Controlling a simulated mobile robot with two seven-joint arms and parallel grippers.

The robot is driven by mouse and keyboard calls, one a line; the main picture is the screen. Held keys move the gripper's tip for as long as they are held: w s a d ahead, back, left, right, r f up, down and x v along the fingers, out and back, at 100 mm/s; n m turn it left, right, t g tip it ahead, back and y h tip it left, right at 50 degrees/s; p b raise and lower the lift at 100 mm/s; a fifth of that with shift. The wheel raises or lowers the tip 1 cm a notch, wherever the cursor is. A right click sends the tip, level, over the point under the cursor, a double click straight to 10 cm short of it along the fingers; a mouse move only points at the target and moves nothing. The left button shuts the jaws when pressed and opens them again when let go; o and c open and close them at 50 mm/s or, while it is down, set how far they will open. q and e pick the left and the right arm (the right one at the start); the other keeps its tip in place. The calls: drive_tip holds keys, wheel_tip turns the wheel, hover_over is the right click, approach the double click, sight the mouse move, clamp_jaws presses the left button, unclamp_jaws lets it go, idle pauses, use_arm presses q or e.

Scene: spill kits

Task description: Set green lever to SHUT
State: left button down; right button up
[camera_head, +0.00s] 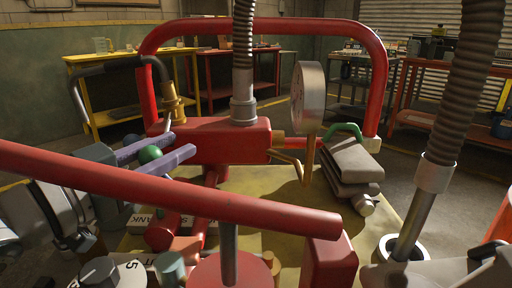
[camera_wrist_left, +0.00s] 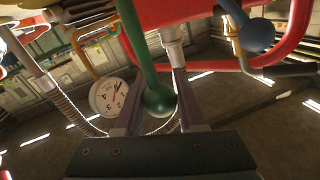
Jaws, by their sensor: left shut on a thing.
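The green lever shows as a green ball knob (camera_head: 150,153) left of the red pipework in the head view. In the left wrist view its green rod (camera_wrist_left: 139,45) runs from the top edge to the ball (camera_wrist_left: 158,100). My left gripper (camera_head: 152,155) comes in from the left, its two lavender fingers on either side of the ball. In the left wrist view the gripper (camera_wrist_left: 158,103) is shut on this ball. The lever's base and any SHUT marking cannot be made out. My right gripper does not show.
A round gauge (camera_head: 308,97) stands right of the red block (camera_head: 205,140). A thick red bar (camera_head: 150,185) crosses the foreground. Ribbed hoses (camera_head: 243,45) rise at the middle and right. Grey stacked slabs (camera_head: 350,165) lie right. A blue ball (camera_wrist_left: 258,35) shows in the wrist view.

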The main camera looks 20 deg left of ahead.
use_arm(q)
drive_tip(key=shift+s+a+n, duration=0.1)
drive_tip(key=shift+a+n, duration=0.15)
drive_tip(key=shift+n, duration=0.05)
drive_tip(key=c, duration=0.5)
unclamp_jaws()
drive_tip(key=p+v, duration=0.2)
drive_tip(key=v, duration=0.8)
drive_tip(key=shift+f, duration=0.1)
drive_tip(key=shift+d, duration=0.1)
